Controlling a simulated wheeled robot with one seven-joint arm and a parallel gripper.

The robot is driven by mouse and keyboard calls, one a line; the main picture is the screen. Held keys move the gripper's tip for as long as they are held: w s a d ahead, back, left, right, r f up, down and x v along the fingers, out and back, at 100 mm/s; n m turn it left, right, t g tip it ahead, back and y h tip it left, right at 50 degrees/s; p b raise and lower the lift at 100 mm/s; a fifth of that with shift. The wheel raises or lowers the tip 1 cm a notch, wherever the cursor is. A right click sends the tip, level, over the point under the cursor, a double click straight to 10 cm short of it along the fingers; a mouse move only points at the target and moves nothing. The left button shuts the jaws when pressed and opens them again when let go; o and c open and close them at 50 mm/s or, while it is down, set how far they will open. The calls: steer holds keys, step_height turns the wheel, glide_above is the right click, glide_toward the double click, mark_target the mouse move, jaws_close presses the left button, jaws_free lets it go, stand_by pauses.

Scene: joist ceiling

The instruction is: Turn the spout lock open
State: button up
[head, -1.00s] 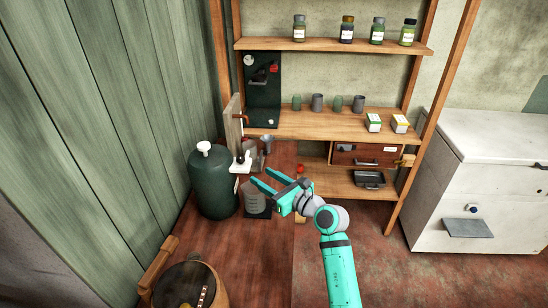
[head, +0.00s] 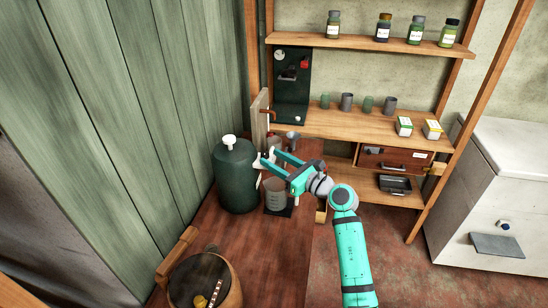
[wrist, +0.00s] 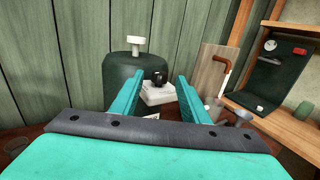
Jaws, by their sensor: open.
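A dark green tank (head: 234,178) with a white cap stands by the plank wall. In the wrist view the tank (wrist: 122,82) has a white spout block (wrist: 157,94) with a black knob (wrist: 159,77) on it, likely the lock. My gripper (head: 269,159) is open at the tank's right side, its fingertips beside the spout. In the wrist view my gripper (wrist: 160,78) has its two teal fingers on either side of the knob, with nothing held. I cannot tell whether the fingers touch the knob. In the head view the gripper partly hides the spout.
A clear measuring cup (head: 275,195) stands on a dark base under the gripper. A wooden board with a brown hook (wrist: 213,70) rises right of the spout. A shelf (head: 350,124) holds cups and boxes. A wooden barrel (head: 205,283) stands in front.

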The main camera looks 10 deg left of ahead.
steer(key=shift+x, duration=0.8)
steer(key=shift+a, duration=0.1)
jaws_close()
steer(key=shift+s+a+f+m+t+h, duration=0.1)
steer(key=shift+s+a+m+t+h, duration=0.1)
steer(key=shift+m+t+h, duration=0.5)
steer(key=shift+s+a+f+m+t+h, duration=0.15)
steer(key=shift+m+t+h, duration=0.3)
steer(key=shift+t, duration=0.35)
steer(key=shift+d+r, duration=0.1)
steer(key=shift+m+t+h, duration=0.25)
steer(key=shift+m+t, duration=0.1)
steer(key=shift+t, duration=0.05)
steer(key=shift+r, duration=0.1)
jaws_free()
steer(key=shift+d, duration=0.1)
